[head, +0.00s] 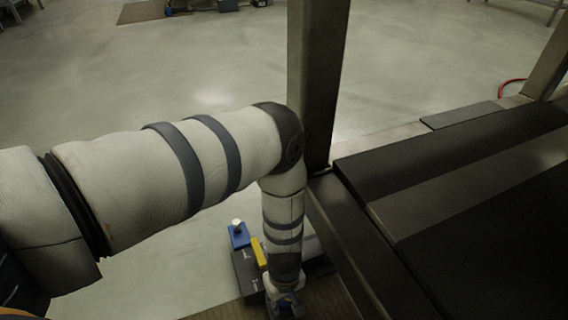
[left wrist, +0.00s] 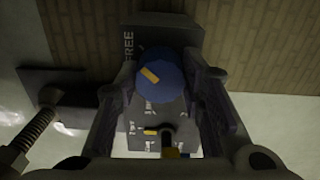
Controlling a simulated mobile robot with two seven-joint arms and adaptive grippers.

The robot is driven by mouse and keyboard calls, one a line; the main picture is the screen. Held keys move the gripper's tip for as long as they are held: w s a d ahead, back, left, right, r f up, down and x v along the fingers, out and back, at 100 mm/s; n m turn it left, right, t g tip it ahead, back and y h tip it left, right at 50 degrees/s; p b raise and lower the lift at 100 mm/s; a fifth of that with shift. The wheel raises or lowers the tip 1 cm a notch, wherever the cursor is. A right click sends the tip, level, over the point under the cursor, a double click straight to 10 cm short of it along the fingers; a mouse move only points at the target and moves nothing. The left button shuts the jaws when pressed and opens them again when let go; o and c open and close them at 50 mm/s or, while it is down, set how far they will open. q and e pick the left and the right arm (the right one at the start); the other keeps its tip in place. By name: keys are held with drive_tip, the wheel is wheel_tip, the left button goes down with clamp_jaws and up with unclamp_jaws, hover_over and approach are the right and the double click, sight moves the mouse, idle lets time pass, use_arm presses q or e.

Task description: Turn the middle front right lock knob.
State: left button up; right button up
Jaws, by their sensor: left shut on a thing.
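The lock knob (left wrist: 168,72) is round and blue with a yellow pointer mark, and shows in the left wrist view between my fingers. It sits on a dark plate (left wrist: 185,35) with white lettering, including the word FREE. The pointer lies tilted toward the upper left, near that lettering. My left gripper (left wrist: 160,84) is shut on the knob, one finger on each side. In the head view my left gripper (head: 286,302) is low at the bottom edge, pointing down. The knob is hidden there by the gripper and arm. My right gripper is in neither view.
A dark metal post (head: 318,80) and a dark frame beam (head: 355,245) stand close to the right of my left arm. Beside the wrist are a blue block with a white top (head: 239,235), a yellow piece (head: 259,252) and a dark box (head: 247,271). Open floor lies behind.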

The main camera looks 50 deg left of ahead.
use_arm(q)
drive_tip(key=shift+m, duration=0.4)
idle(0.3)
drive_tip(key=o, duration=1.1)
drive_tip(key=shift+o, duration=0.2)
drive_tip(key=shift+r, duration=0.1)
wheel_tip(320, 180, up, 12)
